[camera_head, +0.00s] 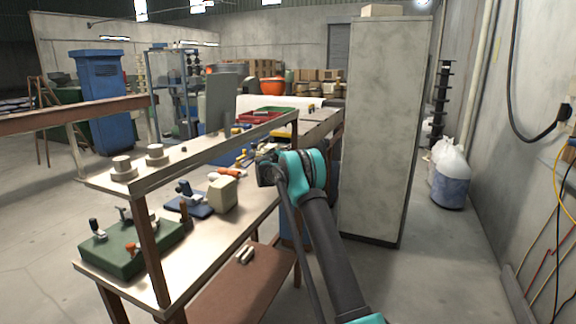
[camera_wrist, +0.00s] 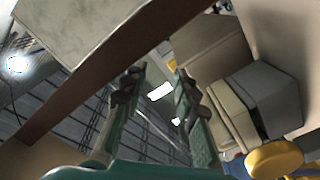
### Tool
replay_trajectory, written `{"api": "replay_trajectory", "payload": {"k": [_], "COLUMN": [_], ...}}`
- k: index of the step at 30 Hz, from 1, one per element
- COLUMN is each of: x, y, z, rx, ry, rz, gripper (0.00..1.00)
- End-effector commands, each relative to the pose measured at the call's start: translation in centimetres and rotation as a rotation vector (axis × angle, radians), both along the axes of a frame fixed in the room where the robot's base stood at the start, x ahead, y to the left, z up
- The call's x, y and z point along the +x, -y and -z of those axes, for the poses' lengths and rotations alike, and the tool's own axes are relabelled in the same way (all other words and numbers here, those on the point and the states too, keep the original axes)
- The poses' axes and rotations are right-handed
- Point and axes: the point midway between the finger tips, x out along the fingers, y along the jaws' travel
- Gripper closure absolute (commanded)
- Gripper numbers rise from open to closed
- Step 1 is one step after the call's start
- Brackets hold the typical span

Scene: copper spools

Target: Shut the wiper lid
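I cannot tell for sure which thing is the wiper. A cream box (camera_head: 223,195) stands on the bench, left of and nearer than my gripper (camera_head: 264,172). The wrist view shows a grey box (camera_wrist: 264,98) with a cream, lid-like panel (camera_wrist: 232,115) along its side, just right of my gripper (camera_wrist: 157,75). Whether that panel is a raised lid is unclear. My two fingers stand apart with nothing between them, and the right finger is close to the panel. My arm's end hides part of the bench in the head view.
A raised shelf (camera_head: 215,148) runs along the bench (camera_head: 233,221). A green case (camera_head: 130,247) and a blue-based tool (camera_head: 190,205) lie on the bench. A tall grey cabinet (camera_head: 380,130) stands right of my arm. A yellow round knob (camera_wrist: 275,158) is low in the wrist view.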

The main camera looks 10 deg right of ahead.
Motion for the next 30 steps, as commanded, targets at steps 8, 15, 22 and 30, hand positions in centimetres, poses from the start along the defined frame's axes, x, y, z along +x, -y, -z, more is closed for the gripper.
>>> {"api": "replay_trajectory", "payload": {"k": [8,15,22,30], "x": [-4.1,-7.8,-11.4,-14.8], "y": [-2.6,-4.9,-7.0,-4.8], "z": [0.0,0.0,0.0,-0.2], "rx": [-0.002,-0.002,-0.001,0.04], "ry": [-0.001,-0.001,-0.001,-0.053], "rz": [-0.003,-0.004,-0.004,0.034], "gripper": [0.71,0.71,0.71,0.71]}}
